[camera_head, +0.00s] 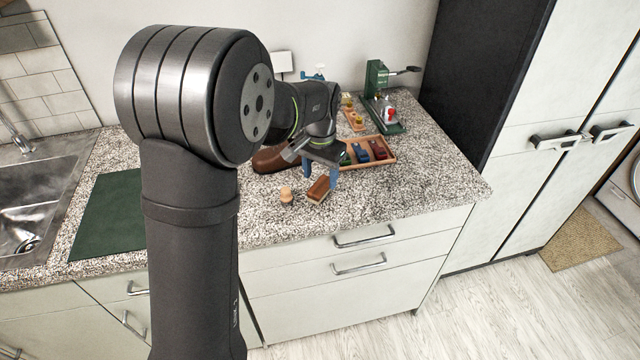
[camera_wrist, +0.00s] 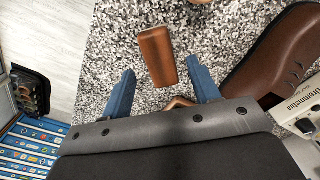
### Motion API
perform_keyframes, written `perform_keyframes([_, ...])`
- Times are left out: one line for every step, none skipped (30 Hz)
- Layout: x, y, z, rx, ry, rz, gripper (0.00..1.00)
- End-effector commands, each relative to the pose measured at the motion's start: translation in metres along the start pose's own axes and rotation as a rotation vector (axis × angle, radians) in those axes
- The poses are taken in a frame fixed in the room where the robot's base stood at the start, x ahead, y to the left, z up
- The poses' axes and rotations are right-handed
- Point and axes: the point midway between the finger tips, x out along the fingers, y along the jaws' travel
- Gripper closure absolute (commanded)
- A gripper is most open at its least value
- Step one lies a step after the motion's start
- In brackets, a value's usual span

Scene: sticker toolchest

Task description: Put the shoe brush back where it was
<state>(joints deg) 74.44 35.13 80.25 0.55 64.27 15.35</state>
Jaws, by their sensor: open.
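The shoe brush, taken to be the brown wooden block (camera_head: 319,188), lies on the speckled counter just in front of the tray. It also shows in the wrist view (camera_wrist: 157,52). My gripper (camera_head: 320,173) is open, with its blue fingers pointing down close to the brush. In the wrist view, the brush's near end appears between the two fingertips of my gripper (camera_wrist: 160,70), with space on both sides. I cannot tell how high the fingertips are above the counter. Nothing is held.
A pale wooden knob-like item (camera_head: 286,196) stands left of the brush. A brown shoe (camera_head: 270,159) lies behind it. A wooden tray (camera_head: 387,161) holds several small coloured items. A green machine (camera_head: 378,90) stands at the back. The counter's front right is clear.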

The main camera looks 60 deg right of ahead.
Motion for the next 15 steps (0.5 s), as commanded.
perform_keyframes([-0.014,0.0,-0.001,0.0,0.005,-0.001,0.44])
perform_keyframes([-0.02,0.0,-0.001,0.0,0.005,-0.001,0.44])
perform_keyframes([-0.029,0.0,-0.001,0.0,0.005,-0.001,0.44])
perform_keyframes([-0.035,0.0,-0.001,0.0,0.005,-0.001,0.44])
perform_keyframes([-0.041,0.0,-0.001,0.0,0.005,-0.001,0.44])
perform_keyframes([-0.048,0.0,-0.001,0.0,0.004,-0.001,0.44])
perform_keyframes([-0.053,0.0,-0.001,0.0,0.004,-0.001,0.44])
perform_keyframes([-0.057,0.0,0.0,0.0,0.003,-0.001,0.44])
perform_keyframes([-0.063,0.0,-0.001,0.0,0.004,-0.001,0.44])
perform_keyframes([-0.067,0.0,-0.001,0.0,0.003,-0.001,0.44])
perform_keyframes([-0.069,0.0,0.0,0.0,0.002,-0.001,0.44])
perform_keyframes([-0.072,0.0,0.0,0.0,0.002,-0.001,0.44])
perform_keyframes([-0.074,0.0,0.0,0.0,0.002,0.0,0.44])
perform_keyframes([-0.075,0.0,0.0,0.0,0.001,0.0,0.44])
perform_keyframes([-0.076,0.0,0.0,0.0,0.001,0.0,0.44])
